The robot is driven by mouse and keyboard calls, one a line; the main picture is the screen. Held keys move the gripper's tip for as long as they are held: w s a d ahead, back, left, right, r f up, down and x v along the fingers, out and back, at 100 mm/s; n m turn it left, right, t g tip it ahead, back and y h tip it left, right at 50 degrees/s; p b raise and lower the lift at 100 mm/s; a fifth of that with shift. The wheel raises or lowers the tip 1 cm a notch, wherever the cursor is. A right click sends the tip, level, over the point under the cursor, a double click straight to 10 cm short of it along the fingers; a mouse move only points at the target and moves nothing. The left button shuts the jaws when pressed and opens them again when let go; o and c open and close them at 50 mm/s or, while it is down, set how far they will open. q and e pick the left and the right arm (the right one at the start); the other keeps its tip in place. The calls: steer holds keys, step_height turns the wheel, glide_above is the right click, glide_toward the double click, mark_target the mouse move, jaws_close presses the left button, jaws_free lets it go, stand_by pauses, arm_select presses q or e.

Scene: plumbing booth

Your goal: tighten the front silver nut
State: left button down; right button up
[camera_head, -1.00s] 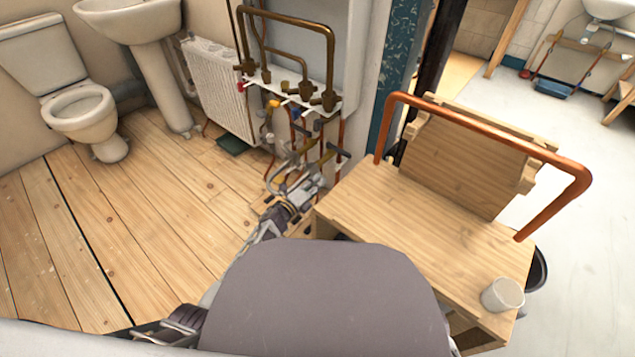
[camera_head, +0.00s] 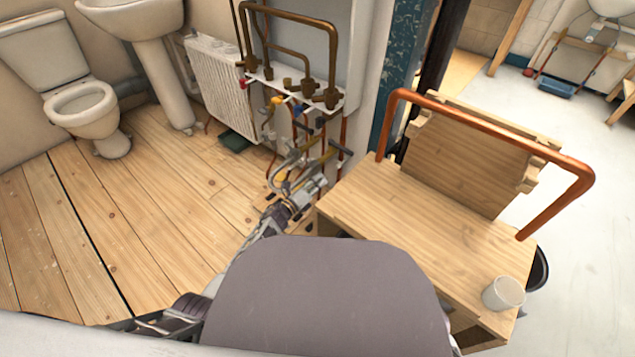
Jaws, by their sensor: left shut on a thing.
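My left gripper (camera_head: 300,168) is low in front of the pipework, below the valve shelf on the wall. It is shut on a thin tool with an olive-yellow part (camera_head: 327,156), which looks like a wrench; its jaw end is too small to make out. The pipes with valves (camera_head: 300,90) rise behind it. The front silver nut cannot be picked out among the small fittings, and I cannot tell whether the tool touches it. My right gripper does not show.
A wooden bench (camera_head: 420,210) stands to the right, with a bent copper pipe (camera_head: 480,125) above it and a white cup (camera_head: 503,293) near its front corner. A radiator (camera_head: 217,85), a basin (camera_head: 130,15) and a toilet (camera_head: 85,105) stand left. The wooden floor at left is clear.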

arm_select(q)
steer(key=shift+f, duration=0.1)
steer(key=c, duration=1.5)
jaws_free()
steer(key=shift+o, duration=0.2)
steer(key=shift+r+n, duration=0.2)
steer(key=shift+n, duration=0.3)
steer(key=s+a+r+n+p, duration=0.2)
steer(key=s+a+n+p, duration=0.3)
steer(key=s, duration=0.6)
steer(key=shift+s+a+r+n, duration=0.3)
steer(key=shift+s+a+n, duration=0.15)
steer(key=shift+a, duration=0.7)
